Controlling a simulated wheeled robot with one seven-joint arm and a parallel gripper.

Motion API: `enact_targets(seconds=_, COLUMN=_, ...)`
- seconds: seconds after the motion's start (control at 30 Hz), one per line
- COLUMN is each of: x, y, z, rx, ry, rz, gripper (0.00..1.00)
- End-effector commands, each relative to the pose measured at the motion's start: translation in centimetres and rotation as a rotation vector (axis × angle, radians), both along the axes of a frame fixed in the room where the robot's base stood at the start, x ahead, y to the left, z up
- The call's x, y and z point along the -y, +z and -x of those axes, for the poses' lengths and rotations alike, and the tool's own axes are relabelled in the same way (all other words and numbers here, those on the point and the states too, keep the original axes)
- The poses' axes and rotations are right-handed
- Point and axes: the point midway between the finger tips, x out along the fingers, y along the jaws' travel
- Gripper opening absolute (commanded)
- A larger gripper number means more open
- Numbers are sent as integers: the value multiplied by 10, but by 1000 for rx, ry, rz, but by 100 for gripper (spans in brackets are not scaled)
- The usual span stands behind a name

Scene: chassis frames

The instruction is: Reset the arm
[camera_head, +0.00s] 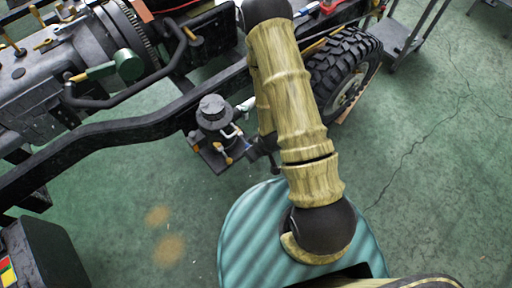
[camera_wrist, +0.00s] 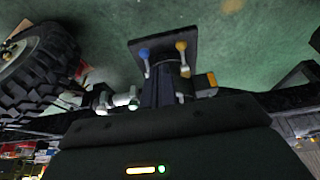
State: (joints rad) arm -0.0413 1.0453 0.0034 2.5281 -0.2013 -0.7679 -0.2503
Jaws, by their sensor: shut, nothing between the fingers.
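My arm (camera_head: 285,85) rises from my teal base at the bottom of the head view, bends at a dark joint at the top edge, and a second link comes back down behind it. In the head view my gripper is mostly hidden behind the arm, close to the chassis rail. In the wrist view the dark housing of my gripper (camera_wrist: 170,145), with a yellow and a green light, fills the bottom. No fingertips show, and I see nothing held. Just past the housing is a black cylindrical chassis part (camera_head: 214,112) on a plate with blue and yellow knobs.
The black chassis rail (camera_head: 120,132) crosses the left, with a grey engine block (camera_head: 50,80) above it. A knobbly tyre (camera_head: 345,65) stands right of my arm, and also shows in the wrist view (camera_wrist: 38,70). A dark box (camera_head: 45,255) is lower left.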

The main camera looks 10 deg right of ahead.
Motion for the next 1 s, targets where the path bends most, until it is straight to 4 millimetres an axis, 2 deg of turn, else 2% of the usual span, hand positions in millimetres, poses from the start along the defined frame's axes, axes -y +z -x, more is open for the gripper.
enact_targets(seconds=0.77, x=2, y=1, z=3, rx=1, ry=0, rz=2, gripper=0)
enact_targets(seconds=0.87, x=3, y=7, z=-1, rx=1, ry=-7, rz=6, gripper=0)
enact_targets(seconds=1.0, x=8, y=31, z=-12, rx=-1, ry=-38, rz=21, gripper=0)
